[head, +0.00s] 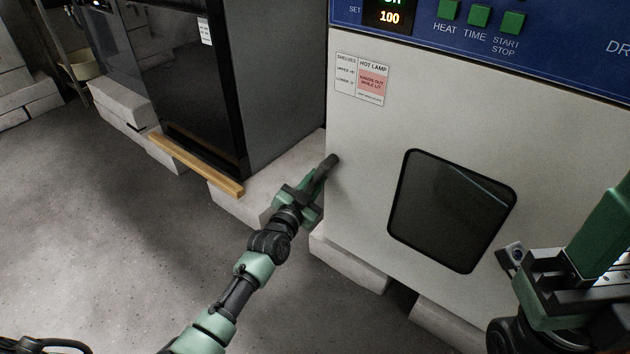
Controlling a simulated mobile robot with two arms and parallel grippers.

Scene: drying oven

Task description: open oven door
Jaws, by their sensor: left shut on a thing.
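The drying oven (365,205) fills the right half of the head view, with a pale front under a blue control panel. Its door has a dark window (450,210) with rounded corners, and the door looks closed against the body. A short dark handle (334,159) is at the left edge of the door. My left gripper (323,174) reaches up from below and is shut on this handle. The gripper hides most of the handle.
Grey floor (90,220) is clear at the left.

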